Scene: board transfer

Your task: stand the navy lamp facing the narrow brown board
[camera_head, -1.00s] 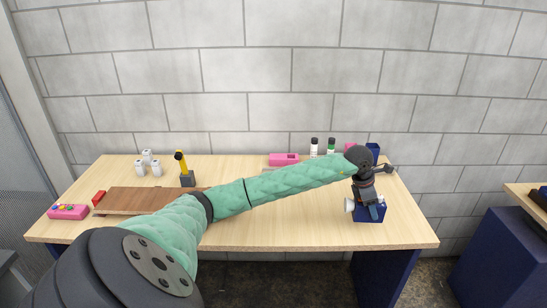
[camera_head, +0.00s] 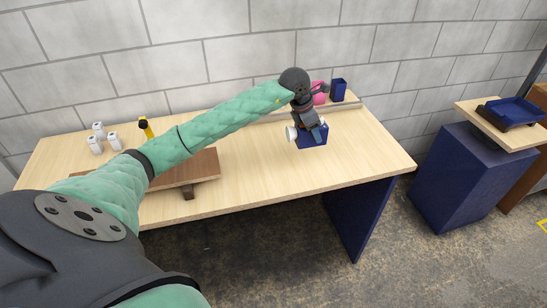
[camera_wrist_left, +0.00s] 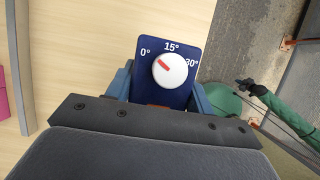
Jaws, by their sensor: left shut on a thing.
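My left gripper (camera_head: 316,133) is shut on a navy block (camera_head: 322,140), seemingly the navy lamp, over the right part of the table. A white round knob (camera_head: 291,133) sticks out of its left side. In the left wrist view, the navy face (camera_wrist_left: 150,48) lies between the fingers and has a white dial (camera_wrist_left: 170,69) marked 0°, 15° and 30°. I cannot tell whether its base touches the table. The brown board (camera_head: 205,165) lies at the table's left, partly hidden by my left arm. What seems my right gripper (camera_wrist_left: 250,87) is small in the left wrist view.
Several white bottles (camera_head: 96,142) and a yellow-and-black item (camera_head: 145,128) stand at the back left. A navy box (camera_head: 338,90) and a pink item (camera_head: 319,93) stand at the back right. The front right tabletop (camera_head: 365,155) is clear. A navy tray (camera_head: 515,110) sits on another table.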

